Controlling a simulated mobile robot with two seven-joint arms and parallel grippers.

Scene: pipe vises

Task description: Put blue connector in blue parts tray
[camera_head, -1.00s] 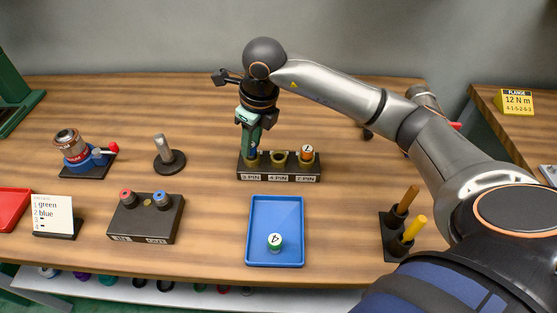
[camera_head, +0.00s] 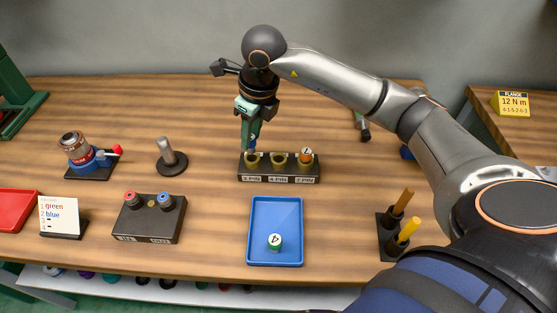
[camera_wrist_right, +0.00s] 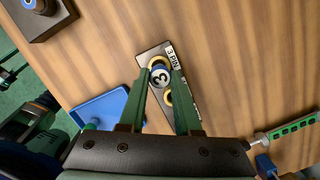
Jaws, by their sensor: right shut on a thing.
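The blue connector (camera_wrist_right: 160,76), its top marked 3, is between the fingers of my right gripper (camera_head: 250,148). A bit of its blue side shows in the head view (camera_head: 253,140). My right gripper is shut on it, just above the 3 PIN socket at the left end of the dark connector rack (camera_head: 280,178). The connector appears lifted clear of that socket, whose ring shows below. The blue parts tray (camera_head: 289,212) lies in front of the rack and holds a green connector (camera_head: 275,241) marked 4. My left gripper is not in view.
An orange connector (camera_head: 306,155) stands in the 7 PIN socket. A dark box (camera_head: 150,219) with red and blue tops, a card (camera_head: 59,214) listing green then blue, and a grey post (camera_head: 169,156) stand left. A holder (camera_head: 388,243) with orange and yellow sticks stands right.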

